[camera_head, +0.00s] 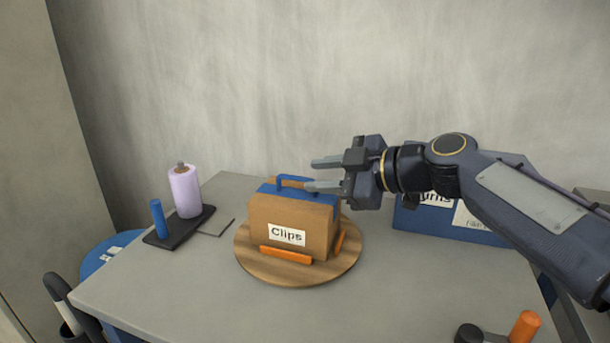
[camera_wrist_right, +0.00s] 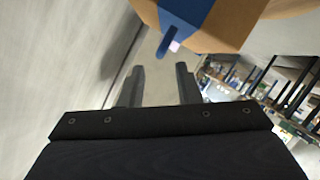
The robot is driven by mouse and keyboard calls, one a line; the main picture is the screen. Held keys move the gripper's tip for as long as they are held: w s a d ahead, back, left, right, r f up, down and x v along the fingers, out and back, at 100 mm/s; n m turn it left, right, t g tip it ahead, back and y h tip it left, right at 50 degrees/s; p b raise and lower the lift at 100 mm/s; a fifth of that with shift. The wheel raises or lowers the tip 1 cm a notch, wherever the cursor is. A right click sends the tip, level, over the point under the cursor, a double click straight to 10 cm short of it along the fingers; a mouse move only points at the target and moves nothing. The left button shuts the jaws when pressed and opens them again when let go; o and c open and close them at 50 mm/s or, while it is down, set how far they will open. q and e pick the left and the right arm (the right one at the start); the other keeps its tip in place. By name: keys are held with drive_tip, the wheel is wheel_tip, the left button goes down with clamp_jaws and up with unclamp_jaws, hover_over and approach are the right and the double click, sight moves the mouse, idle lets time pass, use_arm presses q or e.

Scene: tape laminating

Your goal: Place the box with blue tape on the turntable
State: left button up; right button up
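The brown cardboard box (camera_head: 275,217) labelled "Clips" has blue tape over its top edge and a blue handle. It stands upright on the round wooden turntable (camera_head: 258,275), between orange blocks. My right gripper (camera_head: 318,174) is open, its fingers pointing left just above and behind the box's top right. In the right wrist view the two fingers (camera_wrist_right: 161,85) are apart with nothing between them, and the box (camera_wrist_right: 215,28) with its blue tape is at the top, beyond the fingertips. My left gripper is not in view.
A purple roll (camera_head: 185,192) and a blue post (camera_head: 158,219) stand on a black base at the table's left. A blue bin (camera_head: 450,225) stands behind right. An orange-handled tool (camera_head: 524,327) lies at the front right. The table's front middle (camera_head: 330,315) is clear.

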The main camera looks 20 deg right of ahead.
drive_tip(key=v, duration=0.7)
drive_tip(key=shift+s+d, duration=0.15)
drive_tip(key=shift+s, duration=0.05)
